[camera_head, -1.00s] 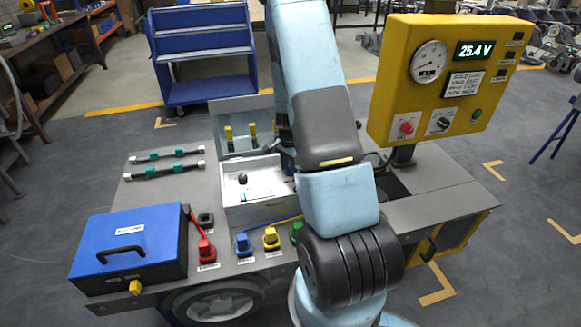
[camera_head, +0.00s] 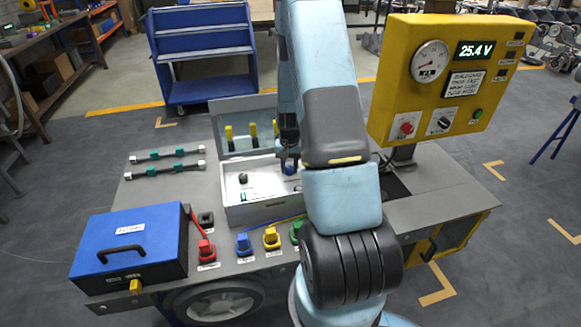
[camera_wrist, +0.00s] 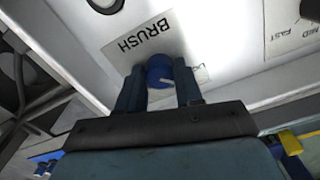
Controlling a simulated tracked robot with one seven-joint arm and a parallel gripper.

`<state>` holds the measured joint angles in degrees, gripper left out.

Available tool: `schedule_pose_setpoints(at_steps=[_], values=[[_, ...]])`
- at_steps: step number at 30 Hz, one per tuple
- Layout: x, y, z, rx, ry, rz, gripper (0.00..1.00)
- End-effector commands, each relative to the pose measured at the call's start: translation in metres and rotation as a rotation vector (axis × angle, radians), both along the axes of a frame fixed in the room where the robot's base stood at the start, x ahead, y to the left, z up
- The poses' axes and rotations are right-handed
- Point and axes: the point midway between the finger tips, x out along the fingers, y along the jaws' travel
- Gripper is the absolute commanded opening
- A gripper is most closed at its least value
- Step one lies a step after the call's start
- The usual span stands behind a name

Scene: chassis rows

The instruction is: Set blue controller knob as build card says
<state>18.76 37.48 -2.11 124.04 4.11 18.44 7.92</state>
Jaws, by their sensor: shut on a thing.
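The blue controller knob (camera_wrist: 160,73) sits between the two fingers of my gripper (camera_wrist: 160,92) in the wrist view, next to a "BRUSH" label. My gripper is shut on it. In the head view the knob (camera_head: 290,168) shows as a small blue spot on the white controller panel, under my gripper (camera_head: 289,155). Its pointer setting is hidden. The white controller box (camera_head: 262,209) stands open on the chassis with its lid up.
A black knob (camera_head: 243,179) is at the panel's left. A blue battery box (camera_head: 130,246) stands at front left. Red (camera_head: 206,250), blue (camera_head: 243,244) and yellow (camera_head: 271,237) connectors lie along the front. The yellow stand (camera_head: 400,75) rises at right, its display reading 25.4 V.

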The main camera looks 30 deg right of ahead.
Motion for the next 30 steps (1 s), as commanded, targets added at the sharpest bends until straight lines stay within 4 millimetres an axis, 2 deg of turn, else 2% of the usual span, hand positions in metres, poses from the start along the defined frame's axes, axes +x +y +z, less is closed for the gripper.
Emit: schedule_pose_setpoints(at_steps=[8, 21, 22, 30], values=[[-0.0038, 0.0026, -0.0018, 0.005, 0.01, 0.068, 0.05], [-0.0042, 0.0022, -0.002, 0.006, 0.011, 0.076, 0.05], [-0.0042, 0.0021, -0.002, 0.006, 0.011, 0.076, 0.37], [-0.0022, 0.0006, -0.001, 0.002, 0.006, 0.074, 0.61]])
